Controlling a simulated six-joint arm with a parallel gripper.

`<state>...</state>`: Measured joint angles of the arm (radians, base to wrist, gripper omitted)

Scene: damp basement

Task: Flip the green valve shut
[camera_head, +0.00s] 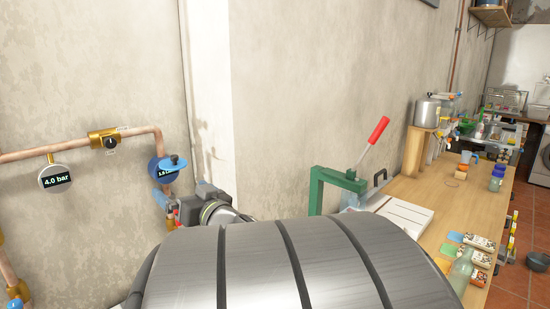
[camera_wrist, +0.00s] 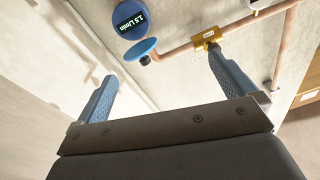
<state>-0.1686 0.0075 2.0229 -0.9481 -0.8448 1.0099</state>
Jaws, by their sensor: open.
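No green valve can be made out in either view; my arm covers the lower middle of the head view. My gripper (camera_wrist: 160,66) is open and empty in the wrist view, its two blue fingers spread wide. Beyond the fingers are a round blue flow meter (camera_wrist: 128,18) reading 1.5 L/min, a blue disc-shaped handle (camera_wrist: 139,48) and a brass fitting (camera_wrist: 207,39) on a copper pipe. In the head view the blue handle (camera_head: 173,162) shows in front of the flow meter (camera_head: 160,175), just above my wrist. I cannot tell whether the gripper touches anything.
A pressure gauge (camera_head: 55,178) reads 4.0 bar on the left wall, beside a brass fitting (camera_head: 104,139) with a black knob. A wooden bench (camera_head: 440,190) at the right holds a green press (camera_head: 328,190) with a red lever (camera_head: 377,130), a bottle (camera_head: 462,270) and small items.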

